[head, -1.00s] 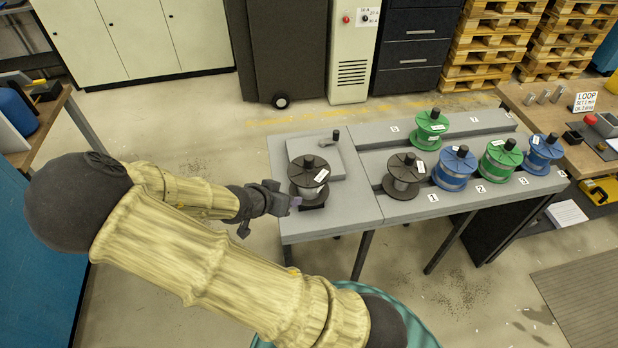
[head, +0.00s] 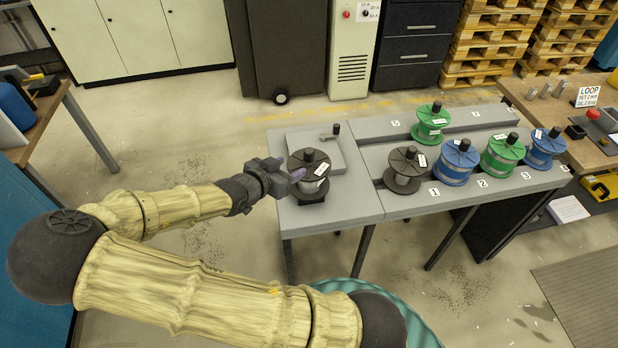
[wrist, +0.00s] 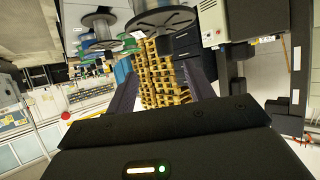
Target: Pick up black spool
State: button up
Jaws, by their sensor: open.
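One black spool (head: 309,176) stands upright on a dark base at the left end of the grey bench (head: 340,209). A second black spool (head: 404,171) stands at the place marked 1. My gripper (head: 292,178) is open and empty, just left of the first spool at about its height. From the head view I cannot tell whether a fingertip touches it. In the wrist view both dark fingers (wrist: 160,90) are spread with nothing between them. A spool flange (wrist: 163,20), seemingly of the near black spool, shows above them, cut by the top edge.
Blue (head: 455,162) and green (head: 502,154) spools stand to the right along the front row. Another green spool (head: 431,123) stands in the back row. A grey plate with a crank handle (head: 331,135) lies behind the first spool. The floor left of the bench is clear.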

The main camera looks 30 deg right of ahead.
aim_at(309, 158)
jog(key=b+x, duration=0.3)
jog(key=x, duration=0.5)
jog(key=shift+d+f, duration=0.1)
jog(key=shift+d, duration=0.05)
jog(key=shift+w+d, duration=0.2)
jog(key=shift+f, duration=0.1)
jog(key=shift+w+a+x, duration=0.1)
jog(key=shift+w+x, duration=0.05)
jog(key=shift+x, duration=1.15)
jog(key=shift+w+a+x, duration=0.1)
jog(key=shift+w+x, duration=0.05)
jog(key=shift+x, duration=1.15)
grip_shut()
